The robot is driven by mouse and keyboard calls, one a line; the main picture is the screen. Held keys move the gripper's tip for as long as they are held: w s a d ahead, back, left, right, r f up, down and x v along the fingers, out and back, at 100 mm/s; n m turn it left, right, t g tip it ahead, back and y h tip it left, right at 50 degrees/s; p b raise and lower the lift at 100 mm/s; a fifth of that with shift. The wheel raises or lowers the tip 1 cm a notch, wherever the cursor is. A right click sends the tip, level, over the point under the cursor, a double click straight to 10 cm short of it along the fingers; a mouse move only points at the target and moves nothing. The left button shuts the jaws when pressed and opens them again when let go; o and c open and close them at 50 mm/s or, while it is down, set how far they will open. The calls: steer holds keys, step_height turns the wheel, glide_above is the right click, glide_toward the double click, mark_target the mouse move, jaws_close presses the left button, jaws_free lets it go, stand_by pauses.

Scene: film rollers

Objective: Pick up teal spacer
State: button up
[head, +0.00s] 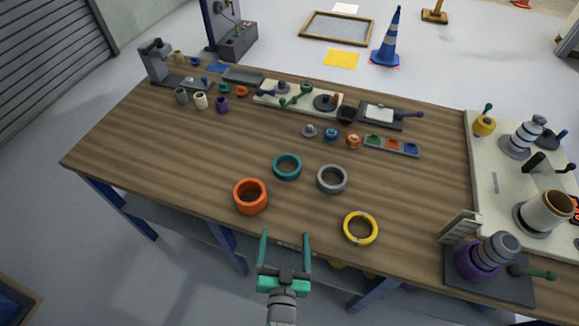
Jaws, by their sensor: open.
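The teal spacer (275,168) is a ring lying flat on the wooden table, near the middle of the head view. An orange ring (250,208), taller than the teal one, stands to its lower left. A grey ring (320,181) lies to its right. My gripper (286,236) is open and empty at the table's front edge, below the teal spacer in the picture and apart from it. Its two teal fingers point toward the table. Nothing hides the teal spacer.
A yellow ring (348,234) lies near the front edge, right of my gripper. Small parts and fixtures line the table's back. A purple and grey roller stand (474,256) and a pale board (493,180) occupy the right side. The table's left part (130,150) is clear.

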steer(key=shift+n+y, duration=0.4)
steer(key=shift+y, duration=0.3)
steer(key=w+r, duration=0.1)
steer(key=w, duration=0.3)
steer(key=w+r, duration=0.2)
steer(key=w, duration=0.2)
steer(key=w+r, duration=0.1)
steer(key=w, duration=0.3)
steer(key=shift+w+d+r, duration=0.15)
steer(key=shift+w, duration=0.1)
steer(key=shift+w+n+g, duration=0.3)
steer(key=shift+w+n, duration=0.3)
steer(key=shift+w, duration=0.1)
steer(key=shift+w+n+g, duration=0.5)
steer(key=shift+w+g, duration=0.1)
steer(key=shift+w, duration=0.4)
steer(key=shift+d, duration=0.1)
steer(key=shift+s+d+f+g, duration=0.1)
steer(key=shift+f+g, duration=0.2)
steer(key=shift+f, duration=0.15)
steer(key=shift+w+a+f, duration=0.2)
steer(key=shift+w, duration=0.15)
glide_toward(287, 159)
steer(key=shift+x, duration=2.6)
steer(key=shift+a, duration=0.1)
steer(key=c, duration=0.9)
